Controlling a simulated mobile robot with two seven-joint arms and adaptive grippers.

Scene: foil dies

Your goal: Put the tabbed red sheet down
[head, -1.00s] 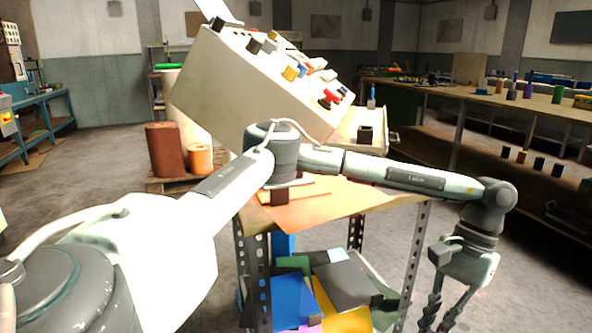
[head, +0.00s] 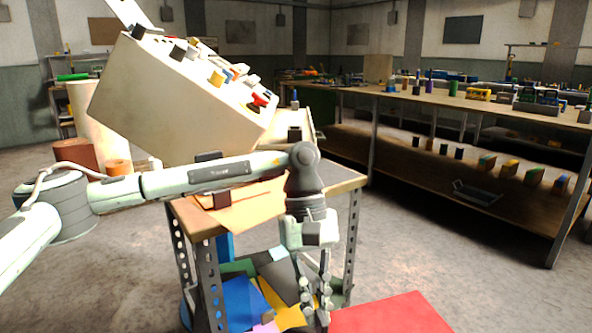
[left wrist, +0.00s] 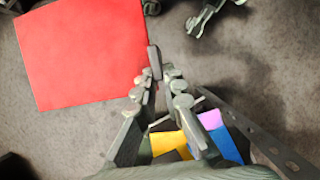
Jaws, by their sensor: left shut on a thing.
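The red sheet (head: 392,316) is at the bottom of the head view, right of the shelf stand and cut off by the frame. In the left wrist view it is a flat red square (left wrist: 85,50) beyond my fingertips, over grey floor. My left gripper (head: 318,308) points down beside the stand's right front. In the left wrist view, its fingers (left wrist: 155,82) are closed at the sheet's near edge, around a dark, narrow piece that looks like its tab. A pale jawed part at the top of that view looks like my right gripper (left wrist: 207,17); its jaw state is unclear.
A long workbench (head: 490,105) is at right. Floor between is clear.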

